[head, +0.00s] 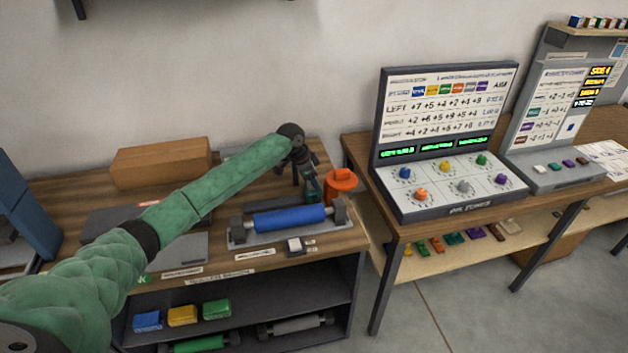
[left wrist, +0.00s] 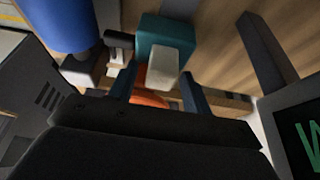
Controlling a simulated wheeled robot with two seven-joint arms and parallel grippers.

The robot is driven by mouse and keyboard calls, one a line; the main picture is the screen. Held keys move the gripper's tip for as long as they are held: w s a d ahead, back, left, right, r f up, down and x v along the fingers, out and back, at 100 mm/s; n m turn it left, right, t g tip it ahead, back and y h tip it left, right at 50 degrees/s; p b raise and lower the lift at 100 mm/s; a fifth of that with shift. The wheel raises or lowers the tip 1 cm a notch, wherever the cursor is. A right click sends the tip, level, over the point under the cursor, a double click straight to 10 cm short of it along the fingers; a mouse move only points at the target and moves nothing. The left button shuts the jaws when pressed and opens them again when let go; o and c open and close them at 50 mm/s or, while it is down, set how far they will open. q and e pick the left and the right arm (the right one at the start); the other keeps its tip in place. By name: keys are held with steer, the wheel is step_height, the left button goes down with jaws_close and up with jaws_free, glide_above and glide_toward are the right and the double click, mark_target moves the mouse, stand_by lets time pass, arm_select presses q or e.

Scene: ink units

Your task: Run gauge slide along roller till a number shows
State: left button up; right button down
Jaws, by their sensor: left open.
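The blue roller (head: 290,219) lies across a grey stand (head: 262,238) on the near part of the wooden bench, and it shows at the top left of the left wrist view (left wrist: 58,22). A teal block with a pale bar (left wrist: 165,45) is just ahead of my left gripper (left wrist: 158,92), roughly between its open fingers; I cannot tell whether they touch. In the head view my left gripper (head: 309,190) points down behind the roller's right half, partly hiding the teal piece. My right gripper is out of view.
An orange round-topped container (head: 341,185) stands close right of the gripper. A cardboard-brown box (head: 160,162) is at the back left. A console with coloured knobs (head: 448,180) stands on the right table. Coloured cartridges (head: 183,315) lie on the shelf below.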

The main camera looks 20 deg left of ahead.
mark_target(306, 189)
arm_select(q)
steer(key=shift+a, duration=0.1)
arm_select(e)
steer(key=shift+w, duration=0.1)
arm_select(q)
steer(key=shift+s+a+r, duration=0.1)
steer(key=shift+a+r, duration=0.05)
steer(key=shift+r, duration=0.05)
steer(key=b+v, duration=0.2)
steer(key=v, duration=0.3)
steer(key=shift+r+b, duration=0.2)
steer(key=shift+b, duration=0.15)
steer(key=shift+v, duration=0.95)
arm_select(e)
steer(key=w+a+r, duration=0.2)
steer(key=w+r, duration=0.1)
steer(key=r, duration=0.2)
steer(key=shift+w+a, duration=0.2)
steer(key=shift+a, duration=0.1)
